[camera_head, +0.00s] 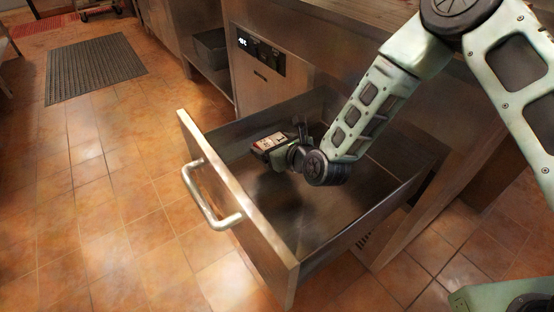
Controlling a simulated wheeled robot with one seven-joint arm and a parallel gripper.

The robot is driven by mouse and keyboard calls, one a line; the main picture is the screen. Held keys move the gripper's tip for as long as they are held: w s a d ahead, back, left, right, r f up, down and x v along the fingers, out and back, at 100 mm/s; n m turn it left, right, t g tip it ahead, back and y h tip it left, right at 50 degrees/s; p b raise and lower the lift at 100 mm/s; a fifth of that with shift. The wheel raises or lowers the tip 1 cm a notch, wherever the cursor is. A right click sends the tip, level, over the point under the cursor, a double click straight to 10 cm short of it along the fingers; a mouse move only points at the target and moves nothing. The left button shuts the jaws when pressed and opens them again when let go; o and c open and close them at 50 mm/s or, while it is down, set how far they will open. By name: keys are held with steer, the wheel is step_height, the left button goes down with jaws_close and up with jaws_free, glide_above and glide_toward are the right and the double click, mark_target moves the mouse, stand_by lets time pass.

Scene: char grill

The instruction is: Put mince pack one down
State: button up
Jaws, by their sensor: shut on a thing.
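The mince pack (268,144), a small dark tray with a pale and red label, is in my gripper (286,149). My gripper is shut on it, inside the open steel drawer (245,208). The pack is over the left back part of the drawer. I cannot tell whether it touches the drawer floor. The fingertips are small and partly hidden by the pack and my wrist.
The drawer front with its bar handle (206,199) sticks out over the tiled floor (100,215). The drawer floor in front of my gripper looks bare. A cabinet with a display panel (259,51) stands behind. A dark mat (96,67) lies at the upper left.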

steer(key=shift+f+b, duration=0.4)
steer(key=shift+f, duration=1.6)
